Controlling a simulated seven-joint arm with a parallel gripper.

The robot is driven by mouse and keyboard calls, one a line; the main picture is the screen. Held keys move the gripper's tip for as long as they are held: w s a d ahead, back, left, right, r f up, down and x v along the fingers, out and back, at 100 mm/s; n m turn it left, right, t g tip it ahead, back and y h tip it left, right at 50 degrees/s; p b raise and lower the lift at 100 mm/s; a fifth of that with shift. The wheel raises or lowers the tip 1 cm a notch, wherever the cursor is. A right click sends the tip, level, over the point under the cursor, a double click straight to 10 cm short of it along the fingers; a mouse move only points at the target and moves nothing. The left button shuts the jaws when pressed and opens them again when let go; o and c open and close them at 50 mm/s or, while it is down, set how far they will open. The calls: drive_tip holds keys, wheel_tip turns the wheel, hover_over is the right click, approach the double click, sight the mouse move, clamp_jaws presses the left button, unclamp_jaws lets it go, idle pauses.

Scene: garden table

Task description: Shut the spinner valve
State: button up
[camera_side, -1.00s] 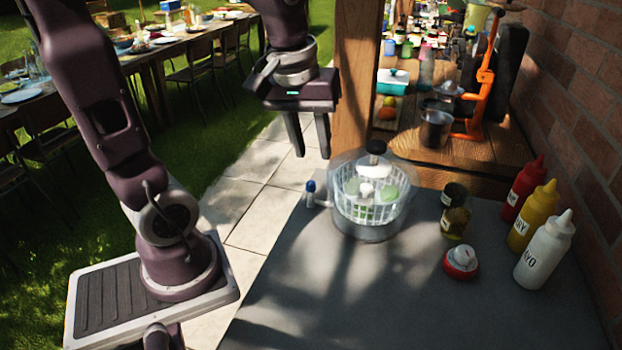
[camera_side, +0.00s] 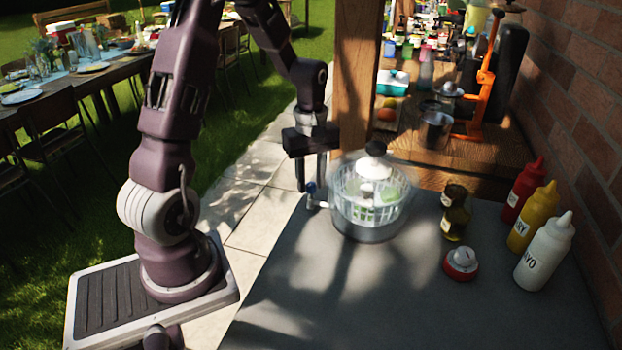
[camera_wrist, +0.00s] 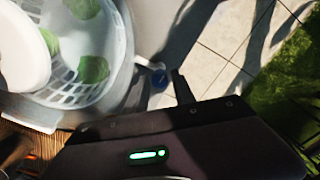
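The blue top also shows in the wrist view (camera_wrist: 158,78). My gripper (camera_side: 311,190) is open and points down, its fingertips around or just in front of the valve in the side view. Contact cannot be told. In the wrist view, one finger (camera_wrist: 182,88) is beside the valve; the other is not clear.
A red-and-white timer-like knob (camera_side: 461,264) and a dark jar (camera_side: 455,214) stand right of the spinner. Red (camera_side: 524,190), yellow (camera_side: 532,218) and white (camera_side: 545,252) bottles line the wall. A wooden post (camera_side: 355,80) rises behind the spinner. The front tabletop is clear.

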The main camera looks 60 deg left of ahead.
clamp_jaws()
drive_tip(key=shift+m, duration=0.4)
drive_tip(key=m, duration=0.7)
drive_tip(key=shift+m, duration=0.3)
drive_tip(key=m, duration=0.4)
drive_tip(key=shift+m, duration=2.2)
